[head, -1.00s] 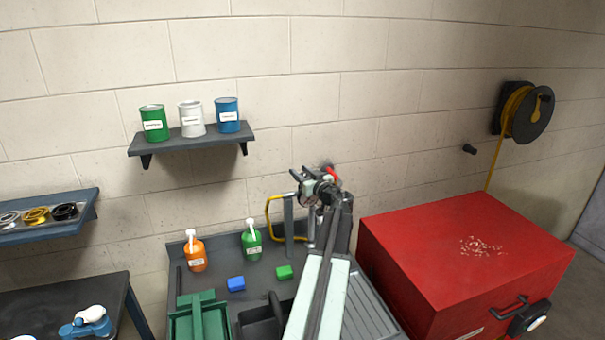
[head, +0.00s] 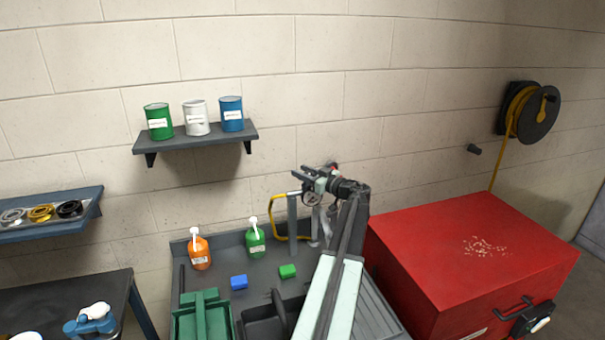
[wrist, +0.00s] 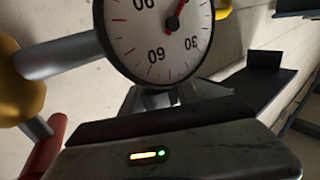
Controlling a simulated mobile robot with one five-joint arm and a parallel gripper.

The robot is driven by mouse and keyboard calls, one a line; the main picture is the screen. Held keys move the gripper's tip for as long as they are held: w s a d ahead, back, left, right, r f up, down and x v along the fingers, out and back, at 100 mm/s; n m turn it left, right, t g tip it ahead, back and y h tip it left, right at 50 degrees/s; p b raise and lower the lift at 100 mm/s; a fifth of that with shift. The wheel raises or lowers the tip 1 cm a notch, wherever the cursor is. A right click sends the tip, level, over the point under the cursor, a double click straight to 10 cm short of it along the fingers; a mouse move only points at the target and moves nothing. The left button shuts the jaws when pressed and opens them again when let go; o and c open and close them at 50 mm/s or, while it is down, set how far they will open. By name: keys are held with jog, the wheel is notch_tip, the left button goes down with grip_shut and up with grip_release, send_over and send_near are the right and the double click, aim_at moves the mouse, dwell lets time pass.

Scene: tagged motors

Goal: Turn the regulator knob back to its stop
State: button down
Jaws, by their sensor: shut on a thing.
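My gripper (head: 308,180) is at the pipework above the back of the bench in the head view, its jaws closed. The regulator knob is hidden between and behind the jaws, so its turn cannot be read. The round white gauge (wrist: 152,35) shows close up in the wrist view, with a red needle and the marks 30, 60 and 90. The gauge also shows small beside the jaws in the head view (head: 312,198). A red part (wrist: 45,150) shows at the wrist view's lower left.
A yellow hose (head: 273,218) curves beside a grey post (head: 292,218). A red cabinet (head: 470,250) is close on the right.

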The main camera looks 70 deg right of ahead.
jog(key=c, duration=0.9)
grip_release()
jog(key=shift+s, duration=0.1)
jog(key=v, duration=0.7)
jog(key=shift+s+a, duration=0.15)
jog(key=shift+s, duration=0.2)
